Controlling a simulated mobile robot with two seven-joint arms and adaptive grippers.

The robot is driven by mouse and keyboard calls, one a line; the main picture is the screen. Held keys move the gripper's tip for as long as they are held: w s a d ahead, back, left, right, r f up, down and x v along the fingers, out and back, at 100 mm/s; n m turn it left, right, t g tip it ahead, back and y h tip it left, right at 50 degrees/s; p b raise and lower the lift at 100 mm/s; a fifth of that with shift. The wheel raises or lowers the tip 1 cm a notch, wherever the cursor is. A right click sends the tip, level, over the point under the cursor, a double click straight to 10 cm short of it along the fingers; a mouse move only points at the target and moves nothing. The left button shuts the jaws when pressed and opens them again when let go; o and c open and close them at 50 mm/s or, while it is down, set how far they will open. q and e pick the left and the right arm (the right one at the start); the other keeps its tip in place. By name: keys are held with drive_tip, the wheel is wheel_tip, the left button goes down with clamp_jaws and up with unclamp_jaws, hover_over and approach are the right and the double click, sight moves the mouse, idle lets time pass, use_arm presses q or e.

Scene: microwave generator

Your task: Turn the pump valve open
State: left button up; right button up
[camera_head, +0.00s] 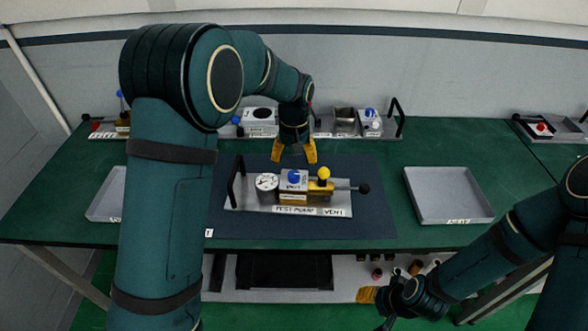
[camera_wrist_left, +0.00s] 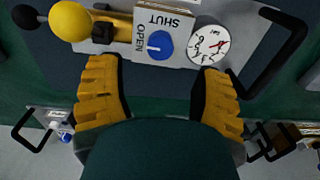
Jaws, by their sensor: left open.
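The test pump (camera_head: 325,198) is a grey plate with a gauge, a brass body and a blue valve knob (camera_head: 294,177) on a white block. In the left wrist view the blue knob (camera_wrist_left: 159,45) sits beside the printed words OPEN and SHUT; a short pale mark on it lies toward the OPEN side. My left gripper (camera_head: 294,155) is open and empty, behind the pump in the head view. In the wrist view its yellow fingers (camera_wrist_left: 160,97) are spread, with the knob beyond their tips and apart from them. My right gripper (camera_head: 368,295) is low at the table's front, partly hidden.
The pump's gauge (camera_head: 267,183), yellow ball (camera_head: 323,173), black-tipped lever (camera_head: 364,188) and black handle (camera_head: 236,180) stand close to the knob. Grey trays lie at left and right (camera_head: 449,214). Other units (camera_head: 345,122) line the back. The dark mat (camera_head: 365,225) around the pump is clear.

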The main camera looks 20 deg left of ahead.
sight(294, 174)
use_arm(q)
wheel_tip(294, 174, up, 5)
drive_tip(key=shift+r, duration=0.2)
idle(0.5)
